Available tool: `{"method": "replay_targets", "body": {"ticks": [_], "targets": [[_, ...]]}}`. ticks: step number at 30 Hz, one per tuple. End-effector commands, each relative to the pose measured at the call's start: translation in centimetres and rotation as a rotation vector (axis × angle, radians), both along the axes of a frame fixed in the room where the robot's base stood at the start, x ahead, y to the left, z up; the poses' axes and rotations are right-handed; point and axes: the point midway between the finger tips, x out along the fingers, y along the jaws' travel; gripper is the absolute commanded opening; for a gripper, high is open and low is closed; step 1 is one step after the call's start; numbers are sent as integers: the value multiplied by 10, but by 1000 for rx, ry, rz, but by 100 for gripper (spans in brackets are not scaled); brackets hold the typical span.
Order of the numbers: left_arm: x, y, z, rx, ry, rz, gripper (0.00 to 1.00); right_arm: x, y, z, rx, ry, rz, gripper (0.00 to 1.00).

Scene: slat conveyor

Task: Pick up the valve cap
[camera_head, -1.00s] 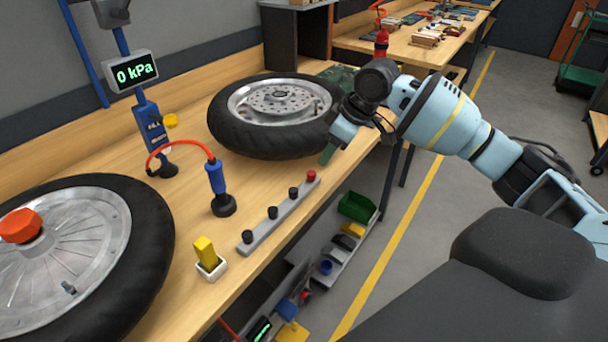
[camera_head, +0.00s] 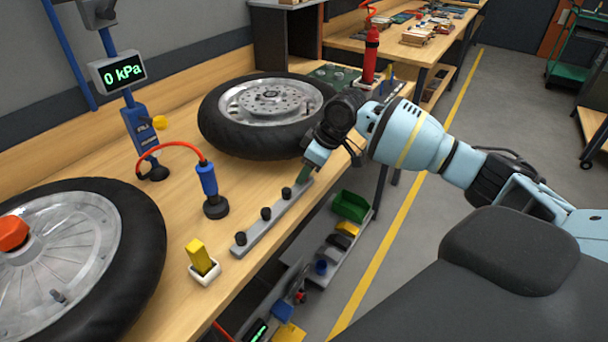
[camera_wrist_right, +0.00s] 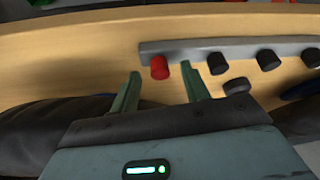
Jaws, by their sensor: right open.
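A grey rail (camera_head: 252,232) on the workbench carries a row of small caps. Three black caps (camera_head: 266,213) show in the head view. The red cap at the rail's far end is hidden there behind my right gripper (camera_head: 304,174). In the right wrist view, the red cap (camera_wrist_right: 159,68) stands upright on the rail (camera_wrist_right: 190,47), just ahead of the gap between the open, empty fingers of my right gripper (camera_wrist_right: 164,84). A black cap (camera_wrist_right: 218,63) stands beside it to the right. My left gripper is not in view.
A wheel (camera_head: 262,143) lies behind the rail's far end, close to my right gripper. A blue inflator handle (camera_head: 208,180) with a red hose stands left of the rail. A yellow block in a white holder (camera_head: 204,273) and another wheel (camera_head: 145,210) are nearer. Bins sit below.

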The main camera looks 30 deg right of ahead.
Motion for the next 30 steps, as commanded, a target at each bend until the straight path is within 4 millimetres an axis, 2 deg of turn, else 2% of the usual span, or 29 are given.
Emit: {"method": "replay_targets", "body": {"ticks": [4,5,15,26,30], "targets": [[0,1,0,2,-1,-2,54,0,0,1,-1,-2,1,46],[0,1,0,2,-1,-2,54,0,0,1,0,-1,1,43],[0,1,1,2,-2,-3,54,0,0,1,0,-1,1,0],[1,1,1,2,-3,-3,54,0,0,2,1,-2,1,0],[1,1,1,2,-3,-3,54,0,0,9,1,-4,1,0]]}}
